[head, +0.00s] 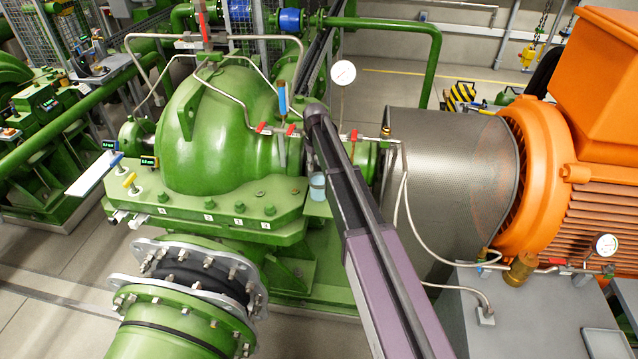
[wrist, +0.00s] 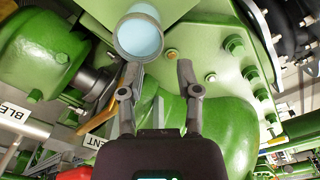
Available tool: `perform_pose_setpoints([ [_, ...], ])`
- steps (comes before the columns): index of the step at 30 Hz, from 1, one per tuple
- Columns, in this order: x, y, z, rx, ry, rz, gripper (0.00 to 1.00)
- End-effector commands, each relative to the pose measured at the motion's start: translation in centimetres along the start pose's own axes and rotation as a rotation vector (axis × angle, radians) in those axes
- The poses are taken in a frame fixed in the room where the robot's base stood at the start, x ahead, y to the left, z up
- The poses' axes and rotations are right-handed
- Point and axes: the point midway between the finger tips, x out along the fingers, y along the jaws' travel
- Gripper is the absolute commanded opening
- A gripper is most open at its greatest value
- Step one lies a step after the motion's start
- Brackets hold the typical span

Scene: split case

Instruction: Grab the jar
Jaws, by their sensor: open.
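The jar (head: 317,187) is a small light-blue, glass-like cup. In the head view it stands on a green ledge of the pump, just left of my dark arm. In the wrist view the jar (wrist: 138,38) shows with its round rim and pale blue inside, beyond the fingertips and a little left of the middle. My gripper (wrist: 158,72) is open, with nothing between its two fingers. The left fingertip appears close to the jar's lower edge; I cannot tell if they touch. In the head view my gripper cannot be made out.
The green pump casing (head: 220,125) and its bolted flange surround the ledge. Thin pipes with red valve handles (head: 263,128) run above the jar. A perforated grey guard (head: 450,170) and an orange motor (head: 545,170) stand to the right. Open floor (head: 50,260) shows at the left.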

Motion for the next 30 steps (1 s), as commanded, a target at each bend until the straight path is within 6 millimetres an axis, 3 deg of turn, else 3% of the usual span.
perform_pose_setpoints([
  [4,-0.7,0.3,-1.5,-0.027,0.0,0.0,0.44],
  [17,-0.6,0.3,-1.6,-0.032,0.0,0.0,0.44],
  [30,2.0,0.3,-1.6,-0.031,0.0,0.0,0.44],
])
